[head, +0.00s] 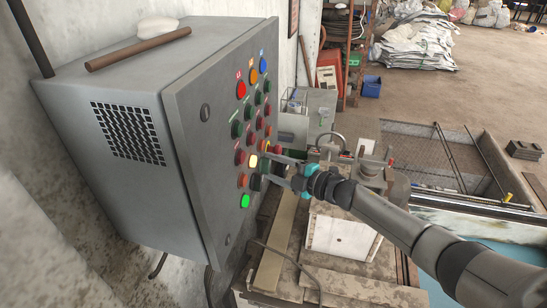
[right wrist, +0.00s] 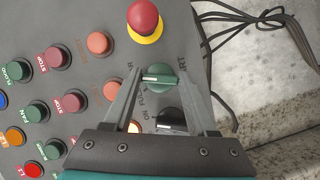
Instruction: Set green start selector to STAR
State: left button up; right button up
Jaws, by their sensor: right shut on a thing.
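The green start selector (right wrist: 160,77) is a round knob with a raised grip bar and a pale mark towards its left side in the right wrist view. My right gripper (right wrist: 163,72) has a finger on each side of it and is shut on it. In the head view my right gripper (head: 268,167) reaches from the right to the lower right of the grey cabinet's panel (head: 215,185), and the selector is hard to make out there. Lettering beside the knob is partly covered by the fingers. My left gripper is not in view.
A black selector (right wrist: 171,121) sits just below the green one, and a red mushroom button (right wrist: 145,18) on a yellow ring sits above. Several push buttons crowd the left. Loose cables (right wrist: 240,20) hang beyond the panel edge. A dusty machine (head: 340,235) stands below my right arm.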

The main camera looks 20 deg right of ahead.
jog(key=shift+m+p, duration=0.4)
jog(key=shift+p, duration=0.15)
jog(key=shift+g, duration=0.3)
jog(key=o, duration=1.4)
jog(key=shift+c, duration=0.2)
jog(key=shift+s, duration=0.1)
jog(key=v, duration=1.5)
jog(key=shift+f, duration=0.1)
